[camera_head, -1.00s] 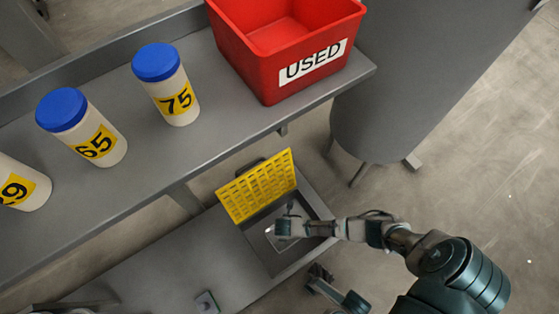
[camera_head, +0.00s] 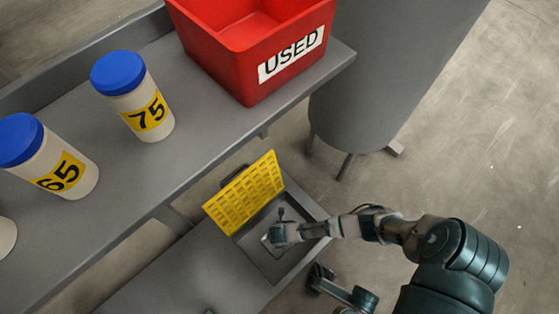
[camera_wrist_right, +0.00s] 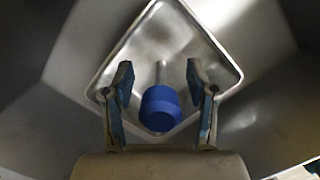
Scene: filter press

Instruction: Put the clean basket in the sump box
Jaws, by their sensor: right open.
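The sump box (camera_head: 309,208) is a grey open box at the end of the low grey bench, with its yellow perforated lid (camera_head: 244,192) raised. My right gripper (camera_head: 272,236) reaches down into it. In the right wrist view, a shiny square metal basket (camera_wrist_right: 128,52) with a stem and blue knob (camera_wrist_right: 160,108) lies inside grey walls. The right gripper (camera_wrist_right: 160,92) is open there, one finger on each side of the knob, with gaps visible. In the head view the arm hides most of the basket. I cannot tell whether it is clean. My left gripper is not in view.
A red bin (camera_head: 222,65) marked USED stands on the upper grey shelf (camera_head: 195,160). White canisters with blue lids, marked 75 (camera_head: 140,105) and 65 (camera_head: 55,168), stand to its left. A large grey cylindrical vessel (camera_head: 385,80) stands behind. Bare floor lies at right.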

